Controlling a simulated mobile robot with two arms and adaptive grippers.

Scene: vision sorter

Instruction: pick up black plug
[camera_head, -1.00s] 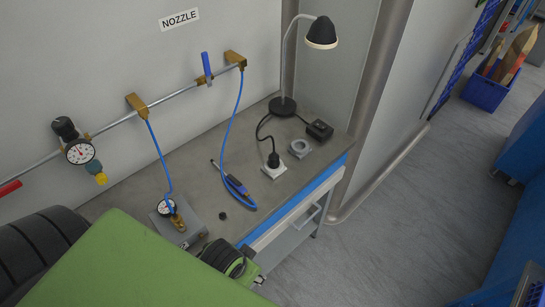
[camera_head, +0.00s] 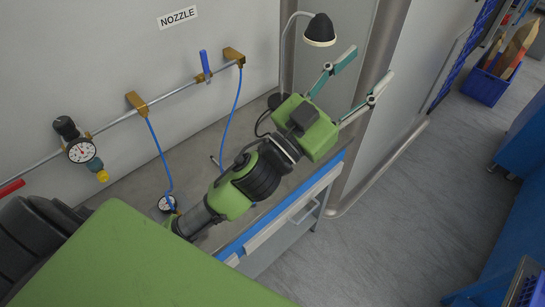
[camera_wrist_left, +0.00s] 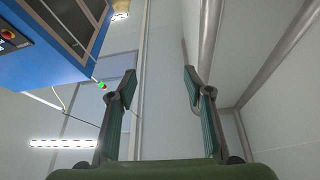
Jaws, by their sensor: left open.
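The black plug is hidden in the head view behind my left arm and gripper body, which cover the middle of the bench. Part of a black cord (camera_head: 260,122) shows just above my arm. My left gripper (camera_head: 369,66) is open and empty, raised above the bench's right end. Its fingers point up and to the right. In the left wrist view the open gripper (camera_wrist_left: 160,85) has nothing between its teal-padded fingers, only walls and ceiling beyond. My right gripper is not in view.
A black desk lamp (camera_head: 320,31) stands at the bench's back, close to my left fingers. A pipe with valves and blue hoses (camera_head: 157,148) runs along the wall. A gauge (camera_head: 80,151) is at left. The bench's blue front edge (camera_head: 265,222) lies below my arm.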

